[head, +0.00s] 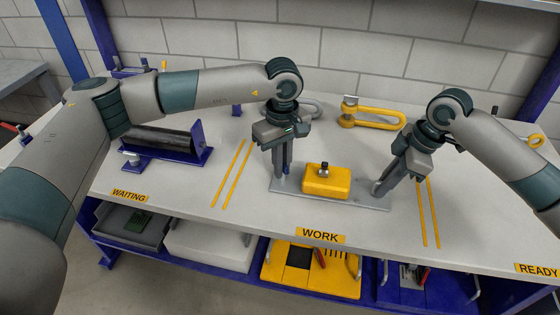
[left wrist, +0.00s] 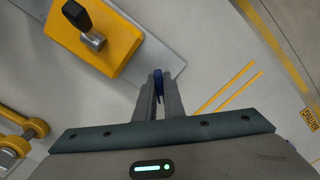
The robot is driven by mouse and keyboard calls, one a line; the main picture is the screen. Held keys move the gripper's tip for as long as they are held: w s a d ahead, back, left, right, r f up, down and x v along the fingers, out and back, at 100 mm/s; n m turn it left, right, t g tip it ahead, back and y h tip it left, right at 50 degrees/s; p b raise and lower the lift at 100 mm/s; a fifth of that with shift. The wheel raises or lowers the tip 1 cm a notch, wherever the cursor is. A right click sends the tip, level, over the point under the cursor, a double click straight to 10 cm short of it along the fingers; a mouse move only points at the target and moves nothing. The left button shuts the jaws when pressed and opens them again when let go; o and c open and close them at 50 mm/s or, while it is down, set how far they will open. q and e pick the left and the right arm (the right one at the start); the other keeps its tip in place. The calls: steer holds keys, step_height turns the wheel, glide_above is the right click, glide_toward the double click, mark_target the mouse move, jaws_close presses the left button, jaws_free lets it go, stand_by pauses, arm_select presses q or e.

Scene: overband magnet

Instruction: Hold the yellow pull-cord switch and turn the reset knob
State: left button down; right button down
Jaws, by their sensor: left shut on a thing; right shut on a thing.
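The yellow pull-cord switch (head: 326,181) is a box on a grey plate (head: 355,202) at the work area. On its top stands a knob with a black grip and metal stem (head: 324,169); it also shows in the left wrist view (left wrist: 77,15). My left gripper (head: 283,173) points down at the plate's left end, beside the box and apart from the knob. It is shut on a small dark blue piece (left wrist: 157,80), mostly hidden by the fingers. My right gripper (head: 378,189) is tilted at the plate's right end, shut on what looks like the plate's end; its fingertips are hard to make out.
A yellow shackle (head: 371,115) lies behind the plate, with a grey one (head: 304,108) partly hidden by my left arm. A dark roller in a blue frame (head: 158,141) stands at left. Bins and a yellow tool tray (head: 313,271) sit below. The table's front edge is clear.

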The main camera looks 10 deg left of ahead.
arm_select(q)
steer(key=shift+m, duration=1.2)
steer(key=c, duration=1.7)
jaws_free()
steer(key=shift+c, duration=0.2)
steer(key=shift+r, duration=0.1)
step_height(320, 180, up, 12)
step_height(320, 180, up, 8)
